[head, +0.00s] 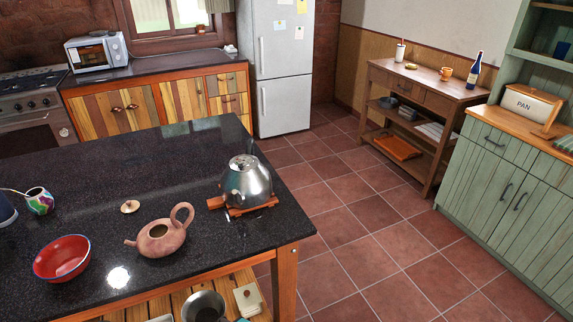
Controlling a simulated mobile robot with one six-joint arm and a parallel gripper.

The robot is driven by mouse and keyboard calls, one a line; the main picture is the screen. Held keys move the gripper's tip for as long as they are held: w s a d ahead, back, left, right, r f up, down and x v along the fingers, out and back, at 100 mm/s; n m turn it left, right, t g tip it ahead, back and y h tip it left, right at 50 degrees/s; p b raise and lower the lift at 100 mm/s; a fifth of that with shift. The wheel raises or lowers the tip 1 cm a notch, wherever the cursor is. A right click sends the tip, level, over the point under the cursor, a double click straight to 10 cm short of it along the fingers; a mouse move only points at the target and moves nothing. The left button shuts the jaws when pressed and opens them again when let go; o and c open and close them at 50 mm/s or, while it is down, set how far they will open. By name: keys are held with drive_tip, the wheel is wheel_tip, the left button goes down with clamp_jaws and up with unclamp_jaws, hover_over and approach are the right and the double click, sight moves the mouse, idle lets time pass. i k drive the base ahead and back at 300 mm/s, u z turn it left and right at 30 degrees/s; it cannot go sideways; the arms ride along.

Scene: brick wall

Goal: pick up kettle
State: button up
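A shiny metal kettle (247,182) stands upright on a wooden trivet (254,210) near the right edge of the black island counter (120,180). Its rounded body is polished and reflects the room. A clay teapot (163,236) with a looped handle stands to its left and nearer to me, with a small round clay lid (130,206) lying apart from it. My gripper is not in view.
A red bowl (62,260) and a colourful cup (39,201) stand on the island's left. Tiled floor (365,215) is clear right of the island. A wooden side table (425,92), green cabinet (505,190) and fridge (281,60) stand beyond.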

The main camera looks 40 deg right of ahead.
sight(252, 189)
drive_tip(key=z, duration=0.85)
drive_tip(key=k, duration=1)
drive_tip(key=i, duration=0.75)
drive_tip(key=z, duration=0.05)
